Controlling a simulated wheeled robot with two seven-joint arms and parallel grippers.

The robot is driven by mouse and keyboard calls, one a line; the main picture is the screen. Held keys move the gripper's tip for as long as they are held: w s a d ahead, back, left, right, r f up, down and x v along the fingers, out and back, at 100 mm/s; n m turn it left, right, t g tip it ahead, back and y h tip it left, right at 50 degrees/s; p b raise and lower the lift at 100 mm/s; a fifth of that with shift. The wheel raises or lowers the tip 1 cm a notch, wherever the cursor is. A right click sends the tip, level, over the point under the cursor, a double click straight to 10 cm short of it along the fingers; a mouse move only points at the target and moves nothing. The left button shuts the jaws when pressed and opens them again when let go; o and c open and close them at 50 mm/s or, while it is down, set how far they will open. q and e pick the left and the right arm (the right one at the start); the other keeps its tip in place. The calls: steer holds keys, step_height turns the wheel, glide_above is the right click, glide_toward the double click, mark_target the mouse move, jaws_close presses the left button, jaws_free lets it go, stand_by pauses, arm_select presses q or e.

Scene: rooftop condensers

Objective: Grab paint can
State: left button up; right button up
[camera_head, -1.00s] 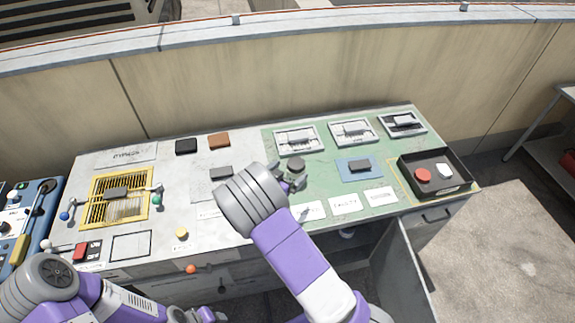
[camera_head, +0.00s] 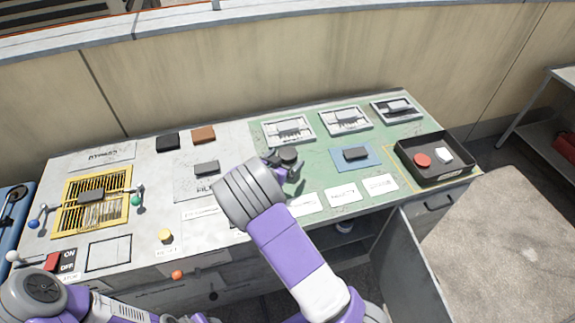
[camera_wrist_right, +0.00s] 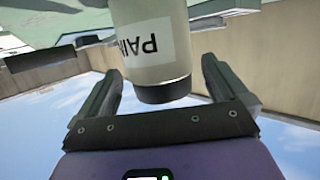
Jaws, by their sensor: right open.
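The paint can (camera_wrist_right: 152,45) shows large in the right wrist view, pale with a white label whose lettering is upside down, and a dark end cap. Its dark round top (camera_head: 288,155) shows in the head view on the green part of the bench. My right gripper (camera_head: 281,166) is at the can with its fingers apart. In the right wrist view the open fingers (camera_wrist_right: 163,88) stand on either side of the can, with a gap visible on both sides. My left gripper (camera_head: 190,319) is mostly cut off at the bottom edge, its jaws unclear.
White-framed panels (camera_head: 289,131) lie behind the can. A blue mat (camera_head: 371,162) with a dark block and a black tray (camera_head: 434,176) are to its right. White labels (camera_head: 343,195) lie in front. An open cabinet door (camera_head: 412,262) juts out below the bench.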

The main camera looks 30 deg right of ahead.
steer(key=shift+x, duration=1.1)
steer(key=c, duration=1.2)
